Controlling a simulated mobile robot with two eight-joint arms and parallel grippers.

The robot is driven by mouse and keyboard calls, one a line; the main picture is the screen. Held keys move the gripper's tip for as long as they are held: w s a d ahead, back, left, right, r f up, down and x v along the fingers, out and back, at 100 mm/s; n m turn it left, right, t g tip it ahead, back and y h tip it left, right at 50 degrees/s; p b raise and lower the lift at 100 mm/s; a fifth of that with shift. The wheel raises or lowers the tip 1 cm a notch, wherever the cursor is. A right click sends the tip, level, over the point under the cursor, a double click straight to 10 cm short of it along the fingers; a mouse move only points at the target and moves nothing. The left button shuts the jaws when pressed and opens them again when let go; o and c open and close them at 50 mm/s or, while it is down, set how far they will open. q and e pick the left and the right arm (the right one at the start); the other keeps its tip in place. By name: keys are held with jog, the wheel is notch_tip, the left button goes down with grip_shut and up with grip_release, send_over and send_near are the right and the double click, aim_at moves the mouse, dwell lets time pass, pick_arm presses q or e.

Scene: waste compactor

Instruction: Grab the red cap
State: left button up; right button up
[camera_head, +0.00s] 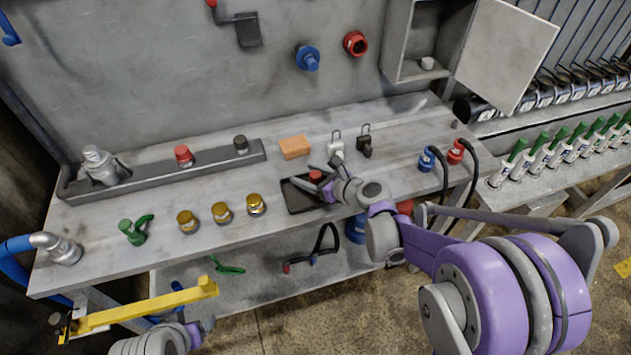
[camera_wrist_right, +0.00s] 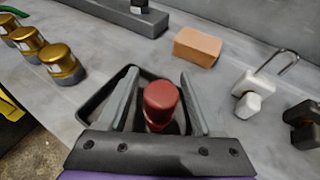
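The red cap (camera_head: 315,175) stands upright in a shallow black tray (camera_head: 296,202) on the workbench. In the right wrist view the red cap (camera_wrist_right: 161,98) sits between the two fingers of my right gripper (camera_wrist_right: 159,76). A gap shows on each side of the cap, so the fingers are open around it and not pressed on it. In the head view my right gripper (camera_head: 303,178) reaches over the tray from the right. The cap's lower part is partly hidden. My left arm (camera_head: 165,341) shows at the bottom left; its fingers are not clear.
An orange block (camera_head: 295,147) and a white padlock (camera_head: 336,145) stand behind the tray. Several gold-topped jars (camera_head: 222,213) stand to its left. Another red-topped piece (camera_head: 184,155) sits on the grey rail. A yellow bar (camera_head: 145,307) lies near my left arm.

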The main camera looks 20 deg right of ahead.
grip_shut()
